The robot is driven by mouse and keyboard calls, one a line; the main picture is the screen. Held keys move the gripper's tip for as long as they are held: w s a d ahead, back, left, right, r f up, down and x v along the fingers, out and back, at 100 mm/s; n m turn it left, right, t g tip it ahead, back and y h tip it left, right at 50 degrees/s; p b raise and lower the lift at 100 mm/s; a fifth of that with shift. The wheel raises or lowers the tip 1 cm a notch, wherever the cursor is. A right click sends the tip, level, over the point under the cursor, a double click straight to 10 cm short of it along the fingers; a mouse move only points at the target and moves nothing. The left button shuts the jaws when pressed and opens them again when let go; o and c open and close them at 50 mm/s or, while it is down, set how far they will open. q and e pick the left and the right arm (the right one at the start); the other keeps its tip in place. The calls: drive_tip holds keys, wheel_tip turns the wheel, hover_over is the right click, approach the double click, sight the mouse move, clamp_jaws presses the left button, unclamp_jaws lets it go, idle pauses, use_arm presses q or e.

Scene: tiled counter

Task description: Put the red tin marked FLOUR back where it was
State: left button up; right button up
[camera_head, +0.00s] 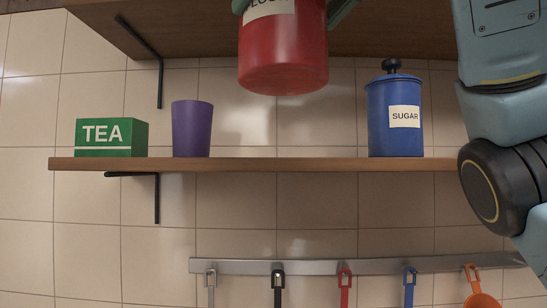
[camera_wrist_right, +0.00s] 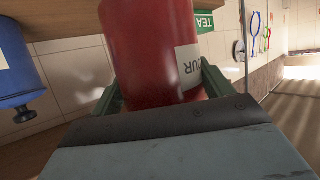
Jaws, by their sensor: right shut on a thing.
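The red tin marked FLOUR (camera_head: 284,55) hangs at the top of the head view, its upper part cut off by the frame edge. My right gripper (camera_head: 292,6) is shut on it; only bits of its green fingers show there. In the right wrist view the red tin (camera_wrist_right: 150,50) sits between both fingers (camera_wrist_right: 162,92), its label turned to the right. The tin is in the air, its bottom above the level of the lower shelf (camera_head: 290,164), over the gap between a purple cup (camera_head: 191,130) and the blue SUGAR tin (camera_head: 395,125). My left gripper is out of view.
A green TEA box (camera_head: 110,137) stands at the shelf's left end. The shelf between cup and SUGAR tin is bare. An upper shelf (camera_head: 210,30) with a black bracket (camera_head: 150,60) is overhead. Several utensils hang from a metal rail (camera_head: 310,266) below.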

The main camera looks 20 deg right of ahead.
drive_tip(key=shift+w+d+r, duration=0.1)
drive_tip(key=shift+w+r, duration=0.1)
drive_tip(key=shift+w, duration=0.1)
drive_tip(key=w+d+p, duration=0.3)
drive_tip(key=w+p, duration=0.1)
drive_tip(key=w, duration=0.4)
drive_tip(key=w+d+p, duration=0.2)
drive_tip(key=w+p, duration=0.1)
drive_tip(key=w, duration=0.6)
drive_tip(key=f, duration=0.4)
drive_tip(key=f+p, duration=0.1)
drive_tip(key=f, duration=0.1)
drive_tip(key=shift+w+d+f, duration=0.15)
drive_tip(key=shift+w+f, duration=0.1)
drive_tip(key=shift+w, duration=0.05)
drive_tip(key=shift+w+f, duration=0.1)
drive_tip(key=shift+f, duration=0.05)
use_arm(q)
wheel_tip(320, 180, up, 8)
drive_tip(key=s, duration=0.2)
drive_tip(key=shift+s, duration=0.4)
use_arm(e)
drive_tip(key=shift+f, duration=0.1)
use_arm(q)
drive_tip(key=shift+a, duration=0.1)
use_arm(e)
drive_tip(key=shift+f, duration=0.1)
